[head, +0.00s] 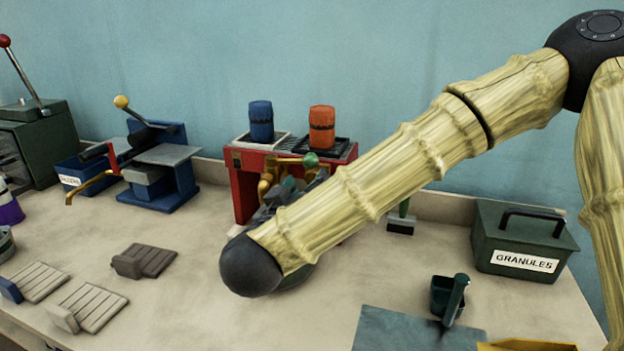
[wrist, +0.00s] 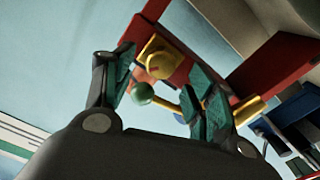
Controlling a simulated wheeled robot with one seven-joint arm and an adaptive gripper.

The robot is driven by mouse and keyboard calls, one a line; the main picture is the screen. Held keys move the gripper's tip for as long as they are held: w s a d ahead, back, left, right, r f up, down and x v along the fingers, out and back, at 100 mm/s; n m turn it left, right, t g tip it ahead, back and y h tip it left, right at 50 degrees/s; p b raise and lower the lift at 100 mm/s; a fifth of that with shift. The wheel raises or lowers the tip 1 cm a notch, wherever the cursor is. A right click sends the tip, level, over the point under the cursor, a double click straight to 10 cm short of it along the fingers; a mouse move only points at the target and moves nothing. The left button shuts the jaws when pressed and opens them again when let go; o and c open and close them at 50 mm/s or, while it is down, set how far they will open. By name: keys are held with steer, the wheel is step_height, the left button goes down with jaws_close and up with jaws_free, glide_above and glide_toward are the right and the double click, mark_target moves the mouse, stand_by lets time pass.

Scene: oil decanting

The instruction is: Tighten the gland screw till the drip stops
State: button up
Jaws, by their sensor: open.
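A red stand (head: 243,191) carries a blue drum (head: 261,121) and an orange drum (head: 321,127) on trays. Brass taps (head: 268,178) are on its front, one with a green ball knob (head: 311,159). My gripper (head: 287,192) is in front of the stand, mostly hidden behind my arm. In the wrist view my gripper (wrist: 165,72) is open, its green-padded fingers apart. A brass fitting with a round, red-marked end (wrist: 159,66) and the green knob (wrist: 142,93) show between the fingers; contact cannot be told. I cannot clearly pick out the gland screw or any drip.
A green GRANULES box (head: 525,242) stands at right, with a dark green scoop holder (head: 447,296) before it. A blue press with a yellow-knobbed lever (head: 160,175) stands left.

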mark_target(312, 179)
steer(key=shift+x, duration=1.75)
steer(key=c, duration=1)
